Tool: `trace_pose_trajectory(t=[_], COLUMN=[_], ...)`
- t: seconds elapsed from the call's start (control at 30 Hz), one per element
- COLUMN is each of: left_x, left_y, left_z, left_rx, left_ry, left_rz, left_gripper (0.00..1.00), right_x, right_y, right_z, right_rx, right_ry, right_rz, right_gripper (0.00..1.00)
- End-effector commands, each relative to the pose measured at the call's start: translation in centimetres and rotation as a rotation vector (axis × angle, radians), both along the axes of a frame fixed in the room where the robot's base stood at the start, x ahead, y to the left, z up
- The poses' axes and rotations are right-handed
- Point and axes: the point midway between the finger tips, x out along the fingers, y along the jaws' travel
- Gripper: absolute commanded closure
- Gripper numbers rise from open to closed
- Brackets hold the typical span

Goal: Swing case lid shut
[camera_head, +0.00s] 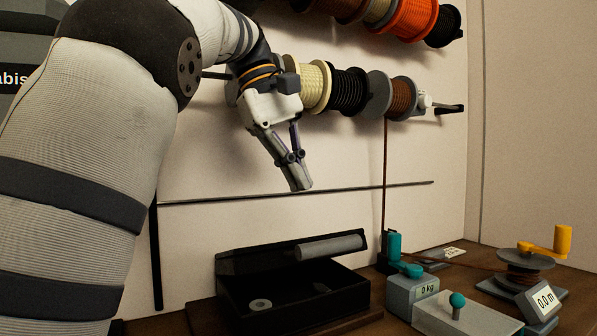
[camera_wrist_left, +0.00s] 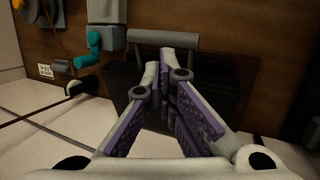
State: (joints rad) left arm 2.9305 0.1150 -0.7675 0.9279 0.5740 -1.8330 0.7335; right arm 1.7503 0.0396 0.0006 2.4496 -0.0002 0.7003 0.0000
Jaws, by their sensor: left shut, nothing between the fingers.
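The black case (camera_head: 240,325) sits on the bench at the lower middle of the head view. Its lid (camera_head: 250,262) stands raised and tilted, with a thick grey bar (camera_head: 330,247) along its edge, so the inside shows from the front. My left gripper (camera_head: 301,186) is shut and empty, above and apart from the lid, pointing down. My right gripper is not in view.
Spools of line (camera_head: 348,91) hang on the wall behind my gripper. A thin dark rod (camera_head: 340,189) crosses the wall below them. Right of the case stand a teal-handled device (camera_head: 410,290), a grey block (camera_head: 465,318) and a yellow-cranked winder (camera_head: 525,262).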

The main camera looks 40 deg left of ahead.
Motion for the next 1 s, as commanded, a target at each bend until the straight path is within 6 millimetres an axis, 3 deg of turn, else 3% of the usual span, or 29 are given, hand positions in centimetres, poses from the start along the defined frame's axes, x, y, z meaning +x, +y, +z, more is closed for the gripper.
trace_pose_trajectory(t=[0.37, 1.0], left_x=[0.3, 2.5], left_y=[-0.4, -2.4], left_z=[-0.9, -8.0], left_rx=[0.0, 0.001], left_ry=[0.001, 0.002], left_rz=[-0.001, 0.0], left_gripper=[1.0, 1.0], right_x=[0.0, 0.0], right_y=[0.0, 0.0], right_z=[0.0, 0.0], right_rx=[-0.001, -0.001], right_ry=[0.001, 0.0], right_rz=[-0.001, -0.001], right_gripper=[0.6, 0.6])
